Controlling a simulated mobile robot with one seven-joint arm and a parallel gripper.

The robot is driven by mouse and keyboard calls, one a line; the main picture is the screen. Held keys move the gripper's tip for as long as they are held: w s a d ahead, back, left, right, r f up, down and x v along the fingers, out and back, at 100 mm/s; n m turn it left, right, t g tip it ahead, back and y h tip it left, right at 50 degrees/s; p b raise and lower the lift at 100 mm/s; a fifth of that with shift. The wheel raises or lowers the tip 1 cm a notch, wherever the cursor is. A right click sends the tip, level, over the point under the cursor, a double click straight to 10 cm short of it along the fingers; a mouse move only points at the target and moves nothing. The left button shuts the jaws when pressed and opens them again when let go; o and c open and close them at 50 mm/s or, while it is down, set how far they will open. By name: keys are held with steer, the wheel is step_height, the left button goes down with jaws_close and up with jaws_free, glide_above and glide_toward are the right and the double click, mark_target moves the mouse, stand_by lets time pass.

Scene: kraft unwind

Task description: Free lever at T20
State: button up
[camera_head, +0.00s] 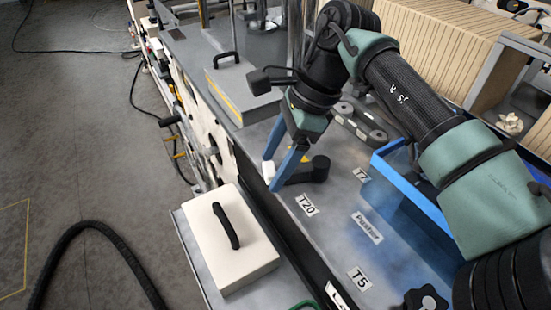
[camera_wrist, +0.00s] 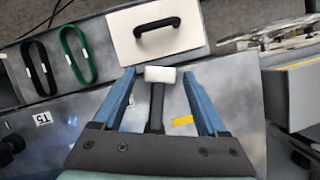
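The lever at T20 has a white tip (camera_head: 268,170) and a black arm with a rounded black end (camera_head: 319,168). It lies on the grey machine top just above the T20 label (camera_head: 307,205). My gripper (camera_head: 271,173) is open, with its blue fingers at the lever's white end. In the wrist view, the white tip (camera_wrist: 160,74) and black shaft (camera_wrist: 156,105) lie between the open fingers of my gripper (camera_wrist: 160,73), with a gap on each side. Part of the lever is hidden behind the fingers in the head view.
A cream block with a black handle (camera_head: 228,235) sits on a lower shelf. Another handled block (camera_head: 243,92) stands behind the gripper. A blue tray (camera_head: 420,205) lies right, under my arm. Labels T2 (camera_head: 361,175), Punter (camera_head: 367,228) and T5 (camera_head: 359,279) mark the top.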

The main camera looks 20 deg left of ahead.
mark_target(303, 164)
stand_by(0.3)
steer(key=v, duration=1.3)
